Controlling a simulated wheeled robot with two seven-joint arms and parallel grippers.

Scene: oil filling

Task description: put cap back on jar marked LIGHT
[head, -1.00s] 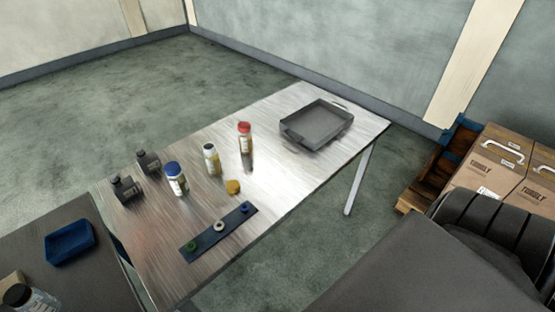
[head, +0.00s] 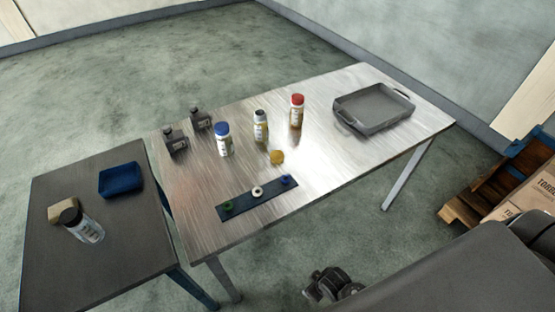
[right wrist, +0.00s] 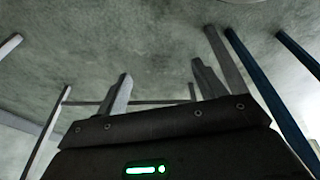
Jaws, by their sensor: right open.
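Three jars stand upright on the metal table: one with a blue cap (head: 223,140), a middle one (head: 261,127) with a dark or grey top and no coloured cap, and one with a red cap (head: 297,112). Their labels are too small to read. A yellow cap (head: 277,157) lies on the table just in front of the middle jar. My right gripper (right wrist: 162,88) is open and empty in the right wrist view, with floor and table legs beyond its fingers. In the head view a dark part of my right arm (head: 328,285) shows low, in front of the table. My left gripper is out of view.
A dark strip (head: 242,203) with small coloured rings lies at the table's (head: 330,165) front. Two dark bottles (head: 175,140) stand at the left, a grey tray (head: 374,109) at the right.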

